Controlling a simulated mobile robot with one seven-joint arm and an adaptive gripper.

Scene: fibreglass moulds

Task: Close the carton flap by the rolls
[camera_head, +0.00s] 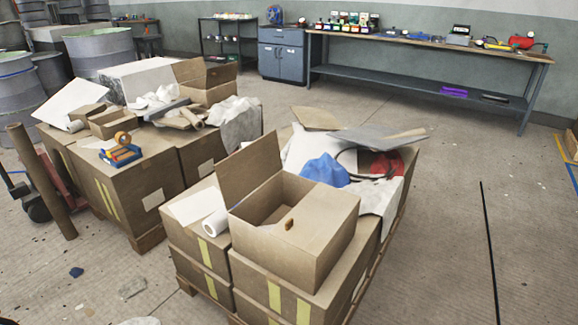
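An open carton (300,235) sits on top of the stacked boxes of the near pallet. One large flap (248,168) stands up at its back left side and leans slightly outward. The carton's top is open, and its inside shows bare cardboard. A small orange-brown piece (289,224) shows at its near wall; I cannot tell what it is. A white roll (215,223) lies just left of the carton, by a white sheet (193,205). A second open carton (207,92) with a raised flap stands on the farther stack, near a short roll (192,118). My gripper is not in view.
Right of the carton lie a blue cloth (325,170), white cloth and loose grey board (378,138). A tape dispenser (121,153) sits on the left stack. A workbench (430,45) lines the back wall. The floor (440,230) at right is mostly clear, with a thin black line.

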